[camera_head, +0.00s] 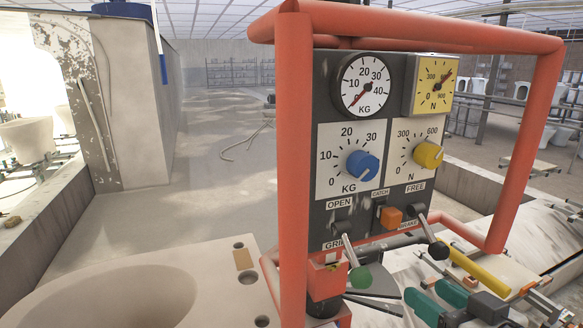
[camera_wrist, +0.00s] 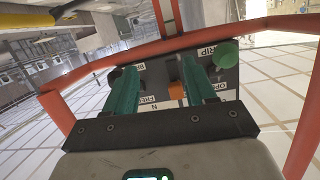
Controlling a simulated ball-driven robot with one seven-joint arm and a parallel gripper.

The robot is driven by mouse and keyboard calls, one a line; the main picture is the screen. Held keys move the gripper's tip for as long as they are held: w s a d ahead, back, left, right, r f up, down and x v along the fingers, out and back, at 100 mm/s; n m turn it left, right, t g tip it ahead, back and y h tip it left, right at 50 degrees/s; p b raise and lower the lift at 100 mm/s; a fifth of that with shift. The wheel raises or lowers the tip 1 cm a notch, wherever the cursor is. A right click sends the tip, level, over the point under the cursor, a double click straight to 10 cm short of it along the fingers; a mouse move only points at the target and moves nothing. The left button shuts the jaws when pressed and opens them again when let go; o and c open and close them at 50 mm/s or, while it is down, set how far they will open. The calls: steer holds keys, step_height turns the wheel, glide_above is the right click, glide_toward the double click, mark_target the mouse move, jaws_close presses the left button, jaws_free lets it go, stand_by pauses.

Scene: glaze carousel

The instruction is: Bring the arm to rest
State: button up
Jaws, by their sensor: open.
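My gripper (camera_head: 428,290) is at the lower right of the head view, its two green fingers apart and pointing toward the control panel (camera_head: 325,90). In the wrist view my gripper (camera_wrist: 160,76) is open, with nothing held between its fingers. The panel (camera_wrist: 150,85) shows upside down beyond and between them, with an orange button (camera_wrist: 177,92) and a green-knobbed lever (camera_wrist: 226,54). No contact with the panel is visible, but the exact gap cannot be told. Most of my arm is out of view.
A red tube frame (camera_head: 292,170) surrounds the panel, close by the gripper. The panel carries a green-knobbed lever (camera_head: 360,277), a black-knobbed lever (camera_head: 438,250), a blue dial (camera_head: 362,165) and a yellow dial (camera_head: 428,155). A pale ceramic piece (camera_head: 215,275) stands lower left. Open floor lies behind.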

steer(key=s+f+m+g+h, duration=0.1)
steer(key=s+f+g, duration=0.4)
steer(key=f, duration=0.6)
steer(key=s+f+m+g+h, duration=0.1)
steer(key=s+f+g, duration=0.1)
steer(key=s+f, duration=0.65)
steer(key=s+d+f+g+h, duration=0.1)
steer(key=s+d+f+g, duration=0.1)
steer(key=s+f, duration=0.4)
steer(key=s+d+f+g+h, duration=0.1)
steer(key=s+d+f+g, duration=0.1)
steer(key=s+f+g, duration=0.2)
steer(key=s+f, duration=0.3)
steer(key=s, duration=0.1)
steer(key=shift+s+f+m+g, duration=0.15)
steer(key=shift+m+g, duration=0.15)
steer(key=shift+m, duration=0.1)
